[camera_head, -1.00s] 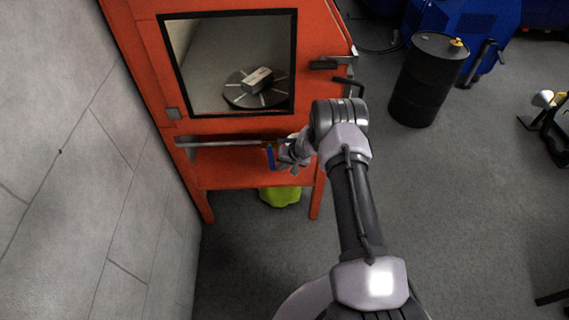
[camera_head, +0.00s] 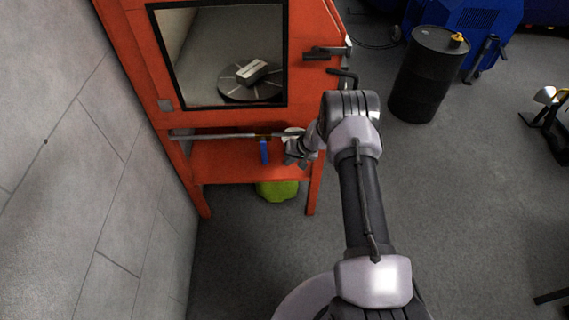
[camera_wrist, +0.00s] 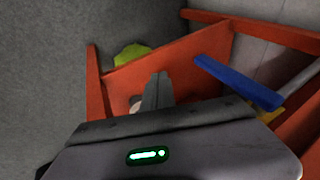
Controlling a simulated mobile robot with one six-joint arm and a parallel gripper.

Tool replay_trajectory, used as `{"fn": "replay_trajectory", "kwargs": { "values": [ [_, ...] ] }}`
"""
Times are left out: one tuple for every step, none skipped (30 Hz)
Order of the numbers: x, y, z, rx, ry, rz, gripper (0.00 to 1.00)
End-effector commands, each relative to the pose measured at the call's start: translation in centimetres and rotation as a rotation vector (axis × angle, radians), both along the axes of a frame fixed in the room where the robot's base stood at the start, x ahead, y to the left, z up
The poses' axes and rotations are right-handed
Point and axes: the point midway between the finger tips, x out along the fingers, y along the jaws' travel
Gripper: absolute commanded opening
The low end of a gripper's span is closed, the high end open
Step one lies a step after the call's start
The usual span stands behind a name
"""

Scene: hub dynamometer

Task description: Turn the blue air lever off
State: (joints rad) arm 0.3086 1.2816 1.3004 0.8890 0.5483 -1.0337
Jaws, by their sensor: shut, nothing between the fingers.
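The blue air lever (camera_head: 264,152) hangs straight down from the pipe (camera_head: 225,136) at the front of the orange cabinet, roughly square to that pipe. In the wrist view the blue lever (camera_wrist: 240,82) lies to the right of my fingers, with a clear gap between. My gripper (camera_head: 291,161) is just right of the lever in the head view and not touching it. Its fingers (camera_wrist: 158,88) are shut together and hold nothing. The lever's pivot is small and partly hidden.
The orange cabinet (camera_head: 135,60) has a window above the pipe and door handles at its right. A yellow-green object (camera_head: 277,190) sits beneath it. A grey block wall (camera_head: 70,170) stands close at left. A black drum (camera_head: 428,75) stands right; floor between is clear.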

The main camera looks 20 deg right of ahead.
Motion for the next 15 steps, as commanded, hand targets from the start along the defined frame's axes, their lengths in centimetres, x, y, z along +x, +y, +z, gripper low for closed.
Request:
{"fn": "replay_trajectory", "kwargs": {
  "values": [
    [-0.9,-1.3,0.4,0.002,0.005,-0.009,0.00],
    [-1.3,-2.0,0.5,0.002,0.004,-0.008,0.00],
    [-1.8,-2.8,0.5,0.001,0.004,-0.007,0.00],
    [-2.2,-3.4,0.6,0.002,0.003,-0.008,0.00],
    [-2.6,-4.0,0.6,0.002,0.003,-0.008,0.00],
    [-3.0,-4.7,0.6,0.001,0.003,-0.008,0.00],
    [-3.4,-5.3,0.6,0.002,0.003,-0.008,0.00],
    [-3.7,-5.7,0.6,0.002,0.004,-0.007,0.00],
    [-4.0,-6.3,0.5,0.002,0.003,-0.007,0.00],
    [-4.3,-6.7,0.5,0.001,0.003,-0.008,0.00],
    [-4.5,-6.9,0.5,0.001,0.003,-0.005,0.00],
    [-4.7,-7.3,0.4,0.001,0.003,-0.005,0.00],
    [-4.8,-7.5,0.4,0.001,0.003,-0.005,0.00],
    [-4.9,-7.7,0.4,0.001,0.003,-0.005,0.00],
    [-5.0,-7.8,0.4,0.001,0.003,-0.004,0.00]
  ]
}}
